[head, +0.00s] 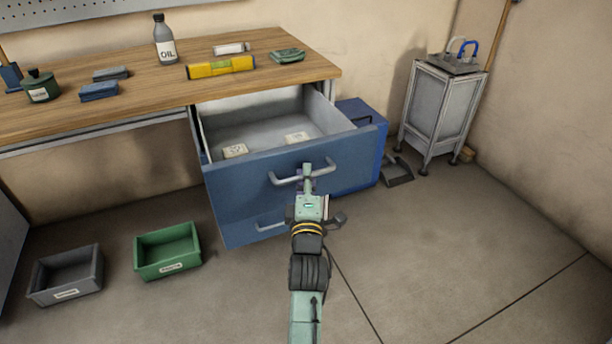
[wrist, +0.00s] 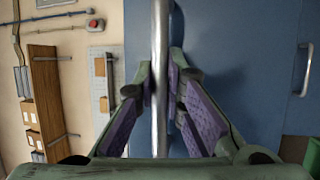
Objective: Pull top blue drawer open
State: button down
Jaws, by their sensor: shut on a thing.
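The top blue drawer (head: 335,158) stands well open under the workbench in the head view. Two small pale items (head: 235,150) (head: 297,137) lie inside it. My gripper (head: 307,172) is shut on the drawer's grey bar handle (head: 285,180). In the wrist view, the handle (wrist: 160,60) runs between the two purple-padded fingers of my gripper (wrist: 160,115), in front of the blue drawer face (wrist: 230,70). The lower drawer's handle (head: 270,226) shows below in the head view, and its drawer is partly hidden behind the top one.
The wooden workbench (head: 150,95) carries an oil bottle (head: 164,45), a yellow level (head: 220,67) and small boxes. A grey bin (head: 65,275) and a green bin (head: 167,250) stand on the floor at left. Floor at right is mostly clear, before a grey cabinet (head: 440,105).

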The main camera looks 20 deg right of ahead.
jog(key=c, duration=1.7)
grip_release()
jog(key=shift+o, duration=0.2)
jog(key=shift+s, duration=0.15)
jog(key=v, duration=0.7)
jog(key=shift+s, duration=0.15)
jog(key=shift+a, duration=0.1)
